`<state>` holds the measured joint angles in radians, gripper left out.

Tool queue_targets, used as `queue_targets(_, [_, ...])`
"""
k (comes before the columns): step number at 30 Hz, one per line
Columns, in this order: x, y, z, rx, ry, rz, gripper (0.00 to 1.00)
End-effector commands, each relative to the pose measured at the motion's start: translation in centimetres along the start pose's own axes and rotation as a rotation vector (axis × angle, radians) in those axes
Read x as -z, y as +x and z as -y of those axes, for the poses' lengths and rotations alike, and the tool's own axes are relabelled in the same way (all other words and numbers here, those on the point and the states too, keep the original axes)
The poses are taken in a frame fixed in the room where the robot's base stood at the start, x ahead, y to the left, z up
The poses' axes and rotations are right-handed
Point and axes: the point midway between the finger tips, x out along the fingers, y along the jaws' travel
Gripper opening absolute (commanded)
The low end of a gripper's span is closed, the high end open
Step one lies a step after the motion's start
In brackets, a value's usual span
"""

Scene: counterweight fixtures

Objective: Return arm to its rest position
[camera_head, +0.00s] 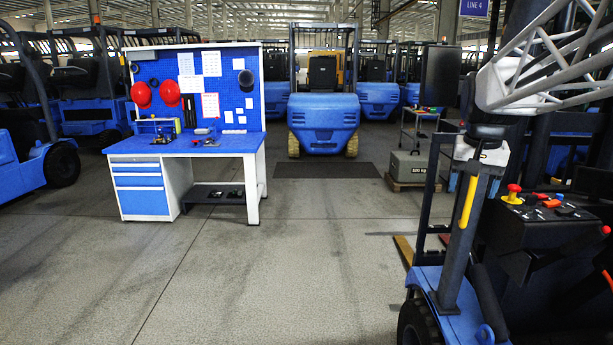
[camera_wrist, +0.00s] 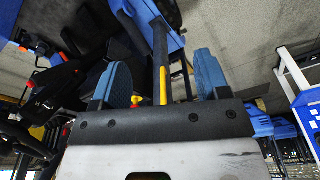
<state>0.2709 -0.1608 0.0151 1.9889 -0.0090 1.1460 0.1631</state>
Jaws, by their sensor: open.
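My gripper (camera_wrist: 161,68) shows in the wrist view with its two blue-padded fingers apart and nothing held between them. A dark post (camera_wrist: 159,40) with a yellow lever (camera_wrist: 163,86) shows in the gap between the fingers; I cannot tell how far beyond the fingertips it is. In the head view, a white lattice arm reaches in from the upper right, above the post (camera_head: 455,245) and the yellow lever (camera_head: 468,202). The gripper's fingers cannot be made out clearly there.
A blue vehicle body (camera_head: 455,312) carries the post at lower right. A black control box (camera_head: 540,225) with a red button (camera_head: 514,188) stands beside it. A workbench (camera_head: 190,147) is at left, a forklift (camera_head: 323,115) behind. The middle floor (camera_head: 285,250) is clear.

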Motion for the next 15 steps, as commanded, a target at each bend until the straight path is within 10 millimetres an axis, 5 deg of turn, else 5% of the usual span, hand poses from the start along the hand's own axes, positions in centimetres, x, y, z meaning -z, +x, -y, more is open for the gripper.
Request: queue_targets(15, [-14.6,3.3,2.9,0.024,-0.175,-0.034,0.69])
